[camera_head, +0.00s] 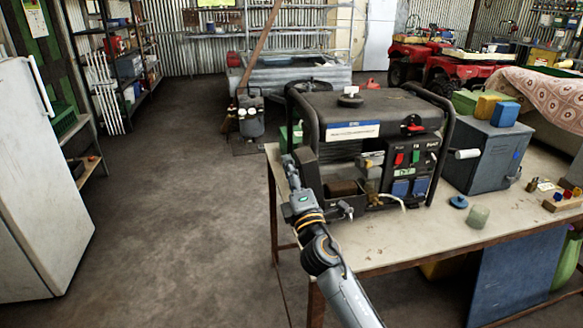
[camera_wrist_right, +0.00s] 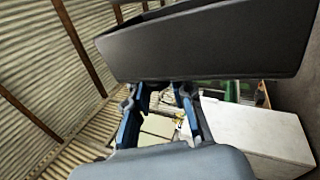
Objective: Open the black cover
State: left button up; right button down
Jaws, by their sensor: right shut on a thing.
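A generator (camera_head: 365,120) with a dark tank, a black tube frame and a control panel stands on the workbench. The black cover (camera_wrist_right: 200,45) fills the upper part of the right wrist view as a dark, tilted panel. In the head view it cannot be told clearly from the generator's dark left side. My right gripper (camera_head: 289,162) is at the generator's left side, and its two blue fingers (camera_wrist_right: 160,95) reach up to the panel's lower edge. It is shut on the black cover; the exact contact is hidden. My left gripper is not in view.
The workbench (camera_head: 400,238) also carries a grey metal box (camera_head: 485,155), a blue round cap (camera_head: 458,202) and a small greenish cup (camera_head: 478,216). A white cabinet (camera_head: 38,190) stands at the left. The floor (camera_head: 180,200) between them is clear.

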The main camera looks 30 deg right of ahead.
jog(key=shift+f, duration=0.15)
jog(key=c, duration=1.2)
grip_release()
jog(key=shift+d, duration=0.1)
jog(key=v, duration=1.2)
jog(key=shift+s, duration=0.1)
